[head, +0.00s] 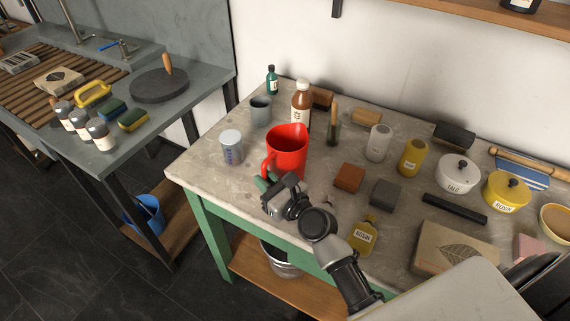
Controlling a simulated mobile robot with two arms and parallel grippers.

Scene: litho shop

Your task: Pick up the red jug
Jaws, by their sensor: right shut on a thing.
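The red jug (289,143) is upright at the front left part of the stone-topped table (205,165), its handle toward the lower left. My right gripper (266,182) is at the handle, low on the jug's near side, and is shut on it. The gripper body hides part of the jug's lower side, and I cannot tell whether the jug's base touches the table. My left gripper is not in view.
A labelled tin (231,148) stands just left of the jug, and a grey cup (260,110) and brown bottle (301,105) stand behind. A brown block (348,177) and yellow bottle (363,235) are to the right. The table's front left corner is clear.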

